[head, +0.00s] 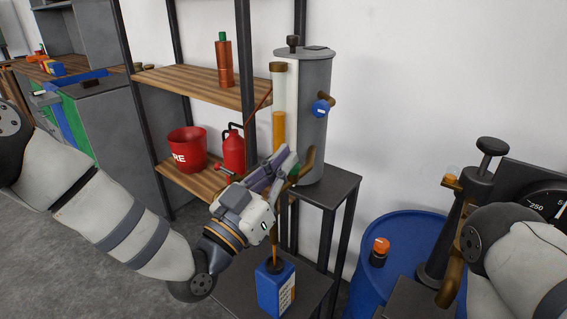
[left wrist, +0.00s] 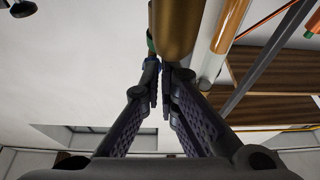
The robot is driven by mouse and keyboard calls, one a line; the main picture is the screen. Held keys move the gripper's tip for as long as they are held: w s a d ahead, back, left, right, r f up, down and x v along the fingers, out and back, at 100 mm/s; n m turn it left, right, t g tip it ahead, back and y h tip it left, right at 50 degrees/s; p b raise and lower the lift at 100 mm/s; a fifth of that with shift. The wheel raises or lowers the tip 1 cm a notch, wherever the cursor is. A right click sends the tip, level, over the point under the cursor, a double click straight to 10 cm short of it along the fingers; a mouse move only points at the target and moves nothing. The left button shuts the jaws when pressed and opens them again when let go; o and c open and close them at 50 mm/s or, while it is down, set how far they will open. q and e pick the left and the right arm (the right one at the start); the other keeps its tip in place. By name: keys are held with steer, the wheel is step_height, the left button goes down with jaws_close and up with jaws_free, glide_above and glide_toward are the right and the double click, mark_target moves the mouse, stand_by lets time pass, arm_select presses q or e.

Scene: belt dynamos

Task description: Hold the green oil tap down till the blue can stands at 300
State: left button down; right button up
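The blue can (head: 275,288) stands upright on a low dark stand below the grey oil tank (head: 315,110). A thin brown oil stream (head: 274,242) runs down to its open top. The marks on its label are too small to read. My left gripper (head: 286,163) is at the tap low on the tank and covers most of it. In the left wrist view a bit of the green tap (left wrist: 151,42) shows at the fingertips, beside a brass pipe (left wrist: 175,30). The fingers converge and look shut; I see nothing clearly between them. My right gripper is out of view.
A blue-handled tap (head: 320,109) and an amber sight tube (head: 279,130) are on the tank. Shelves with a red bucket (head: 187,149) and red oil can (head: 234,152) stand behind my left arm. A blue drum (head: 400,235) and part of a dial (head: 546,205) are at right.

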arm_select(q)
steer(key=shift+f, duration=1)
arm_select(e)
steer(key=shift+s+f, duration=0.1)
arm_select(q)
steer(key=r+p, duration=0.1)
steer(key=r, duration=0.2)
steer(key=r+p, duration=0.1)
steer(key=r, duration=0.2)
steer(key=shift+s+a, duration=0.2)
steer(key=v, duration=0.9)
steer(key=shift+f, duration=0.2)
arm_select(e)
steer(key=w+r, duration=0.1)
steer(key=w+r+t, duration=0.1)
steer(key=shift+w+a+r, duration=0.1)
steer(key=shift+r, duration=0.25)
arm_select(q)
steer(key=shift+s+a, duration=0.1)
steer(key=shift+s, duration=0.05)
